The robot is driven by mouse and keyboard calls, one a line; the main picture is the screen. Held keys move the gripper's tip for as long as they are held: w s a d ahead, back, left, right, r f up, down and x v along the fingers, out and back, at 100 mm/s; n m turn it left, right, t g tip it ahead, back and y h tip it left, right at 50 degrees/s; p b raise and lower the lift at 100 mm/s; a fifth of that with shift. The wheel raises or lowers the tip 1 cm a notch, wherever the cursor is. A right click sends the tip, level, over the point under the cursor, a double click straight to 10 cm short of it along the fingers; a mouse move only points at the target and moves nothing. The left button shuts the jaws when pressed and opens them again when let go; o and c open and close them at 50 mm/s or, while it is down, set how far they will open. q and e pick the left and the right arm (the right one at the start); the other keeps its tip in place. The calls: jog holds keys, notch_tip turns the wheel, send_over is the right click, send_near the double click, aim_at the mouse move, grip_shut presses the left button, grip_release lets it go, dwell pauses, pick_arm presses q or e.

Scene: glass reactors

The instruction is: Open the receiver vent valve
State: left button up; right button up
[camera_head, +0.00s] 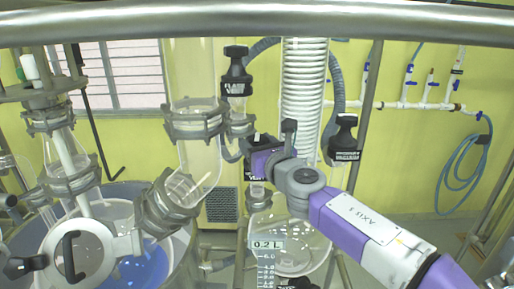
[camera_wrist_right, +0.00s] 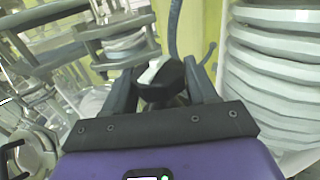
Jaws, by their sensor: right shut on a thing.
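My right gripper (camera_head: 252,150) reaches in from the lower right to a valve beside the glass column and receiver. In the right wrist view the gripper (camera_wrist_right: 163,88) has its two dark fingers on either side of a black valve knob with a pale top (camera_wrist_right: 163,72), and is shut on it. In the head view the purple gripper body mostly hides this knob; a partly covered label reading "VENT" (camera_head: 256,175) shows just below. The glass receiver (camera_head: 296,248), marked 0.2 L, is below the gripper. My left gripper is not in view.
A black-capped valve (camera_head: 236,82) stands above left of the gripper, and one labelled VACUUM (camera_head: 343,142) to its right. A ribbed white coil (camera_head: 304,90) rises close behind. Clamped glassware and a round vessel (camera_head: 115,245) fill the left. A metal rail (camera_head: 250,20) crosses the top.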

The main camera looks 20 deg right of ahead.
jog(key=shift+n+y, duration=0.5)
jog(key=shift+y, duration=0.2)
jog(key=o, duration=0.7)
jog(key=shift+p+v, duration=0.35)
jog(key=shift+v, duration=3.5)
jog(key=shift+o, duration=0.6)
